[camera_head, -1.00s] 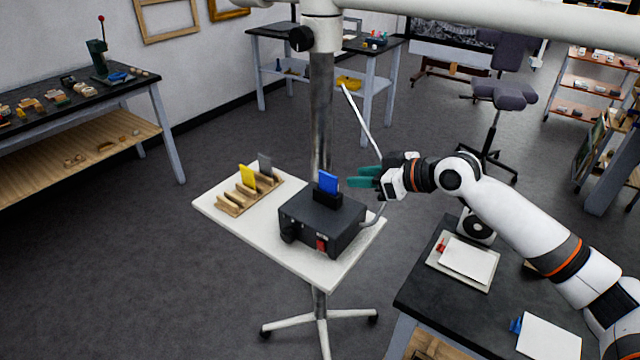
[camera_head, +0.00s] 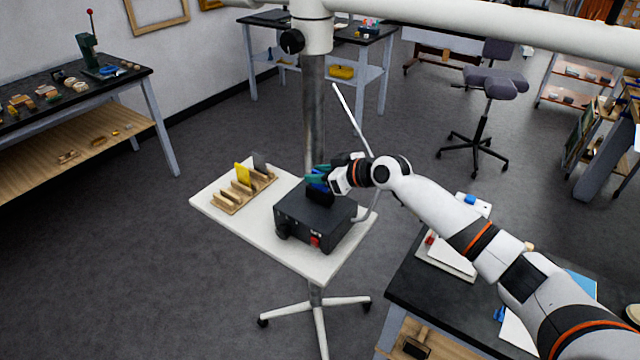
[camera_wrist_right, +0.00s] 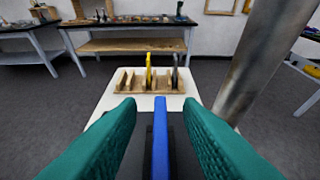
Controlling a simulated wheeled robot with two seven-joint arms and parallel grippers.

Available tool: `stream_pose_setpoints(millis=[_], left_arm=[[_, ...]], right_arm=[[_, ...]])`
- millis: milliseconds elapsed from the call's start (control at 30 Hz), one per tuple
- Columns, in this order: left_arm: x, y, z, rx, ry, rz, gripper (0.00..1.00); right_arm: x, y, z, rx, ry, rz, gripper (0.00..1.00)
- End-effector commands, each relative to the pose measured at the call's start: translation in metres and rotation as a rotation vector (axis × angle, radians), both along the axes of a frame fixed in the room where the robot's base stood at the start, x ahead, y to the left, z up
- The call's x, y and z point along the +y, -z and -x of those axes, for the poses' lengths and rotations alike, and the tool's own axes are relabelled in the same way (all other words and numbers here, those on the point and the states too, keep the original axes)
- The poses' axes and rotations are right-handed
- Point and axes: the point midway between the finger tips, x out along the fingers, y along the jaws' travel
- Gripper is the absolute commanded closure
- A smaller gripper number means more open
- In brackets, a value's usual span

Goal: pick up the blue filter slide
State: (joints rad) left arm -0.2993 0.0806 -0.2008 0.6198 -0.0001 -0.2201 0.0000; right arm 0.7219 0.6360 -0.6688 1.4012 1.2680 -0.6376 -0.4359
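The blue filter slide (camera_head: 318,184) stands upright in the slot on top of a black box (camera_head: 312,222) on a small white table. In the right wrist view the slide (camera_wrist_right: 160,140) shows edge-on between the two green fingers. My right gripper (camera_head: 317,177) is at the slide with its fingers on either side of it. In the wrist view the gripper (camera_wrist_right: 160,145) is open, with gaps between the slide and both fingers. The fingers partly hide the slide in the head view. My left gripper is not in view.
A wooden rack (camera_head: 243,192) with a yellow slide (camera_head: 242,173) and a grey slide (camera_head: 260,160) stands on the white table (camera_head: 225,222). A metal post (camera_head: 313,110) rises right behind the box. A thin rod (camera_head: 352,117) leans nearby. A black bench is at lower right.

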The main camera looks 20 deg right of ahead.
Motion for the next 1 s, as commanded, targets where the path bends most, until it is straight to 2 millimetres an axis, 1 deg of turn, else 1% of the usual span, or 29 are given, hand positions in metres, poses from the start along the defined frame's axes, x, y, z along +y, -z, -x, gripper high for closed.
stream_pose_setpoints(millis=[67, 100, 300, 567, 667, 767, 1000], left_arm=[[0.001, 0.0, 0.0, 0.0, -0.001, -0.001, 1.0], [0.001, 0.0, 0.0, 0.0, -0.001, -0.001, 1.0], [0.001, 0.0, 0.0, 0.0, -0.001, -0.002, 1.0], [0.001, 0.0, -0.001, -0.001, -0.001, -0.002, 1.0], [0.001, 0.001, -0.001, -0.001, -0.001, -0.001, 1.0], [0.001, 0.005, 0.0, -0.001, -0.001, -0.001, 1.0], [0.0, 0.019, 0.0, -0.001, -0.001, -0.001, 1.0]], right_arm=[[0.0, 0.0, 0.0, 0.0, 0.0, 0.0, 0.67], [0.0, 0.0, 0.0, 0.0, 0.0, 0.0, 0.69], [0.0, 0.0, 0.0, 0.0, 0.0, 0.0, 1.0], [-0.001, 0.0, 0.0, 0.001, 0.0, 0.001, 1.0], [-0.001, -0.002, 0.0, -0.002, 0.0, 0.0, 1.0], [-0.001, -0.013, 0.0, -0.004, 0.0, 0.001, 1.0], [0.0, -0.061, 0.0, -0.007, -0.001, 0.001, 1.0]])
